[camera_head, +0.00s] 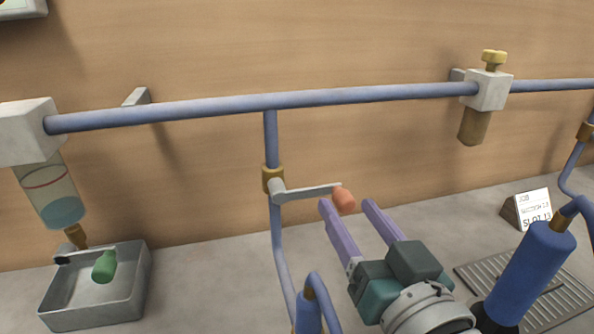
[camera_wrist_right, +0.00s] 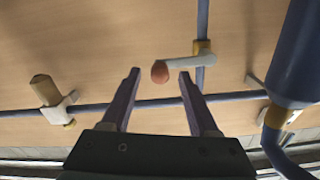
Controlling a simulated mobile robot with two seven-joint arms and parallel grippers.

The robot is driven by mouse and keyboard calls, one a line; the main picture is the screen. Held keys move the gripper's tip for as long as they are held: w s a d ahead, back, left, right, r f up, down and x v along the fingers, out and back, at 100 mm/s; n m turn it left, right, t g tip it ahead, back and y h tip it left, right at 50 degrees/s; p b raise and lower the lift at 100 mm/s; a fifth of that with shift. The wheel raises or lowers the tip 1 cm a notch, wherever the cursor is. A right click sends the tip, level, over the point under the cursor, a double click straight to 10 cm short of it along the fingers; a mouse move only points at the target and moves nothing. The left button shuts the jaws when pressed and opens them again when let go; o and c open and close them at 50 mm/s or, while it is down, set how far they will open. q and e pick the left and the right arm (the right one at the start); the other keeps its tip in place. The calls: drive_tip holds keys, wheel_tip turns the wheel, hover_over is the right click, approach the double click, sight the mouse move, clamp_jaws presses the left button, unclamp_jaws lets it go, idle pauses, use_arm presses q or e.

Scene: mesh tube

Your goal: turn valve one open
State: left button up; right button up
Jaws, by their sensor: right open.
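A lever valve (camera_head: 275,185) sits on the vertical blue pipe in the middle of the head view, with a brass body. Its grey lever (camera_head: 310,191) points right, roughly level, and ends in an orange-red knob (camera_head: 344,200). My right gripper (camera_head: 346,202) is open, with its two purple fingers at the knob, one on either side in the picture. In the right wrist view the knob (camera_wrist_right: 160,72) shows between the fingertips, nearer the left one; contact cannot be told. No label for valve one is readable. My left gripper is not in view.
A horizontal blue pipe (camera_head: 360,96) crosses above. A blue cylinder (camera_head: 530,275), a small sign (camera_head: 528,209) and a floor grate (camera_head: 570,305) are at right.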

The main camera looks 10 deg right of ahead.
drive_tip(key=shift+w, duration=1.15)
drive_tip(key=shift+c, duration=0.2)
clamp_jaws()
idle(0.4)
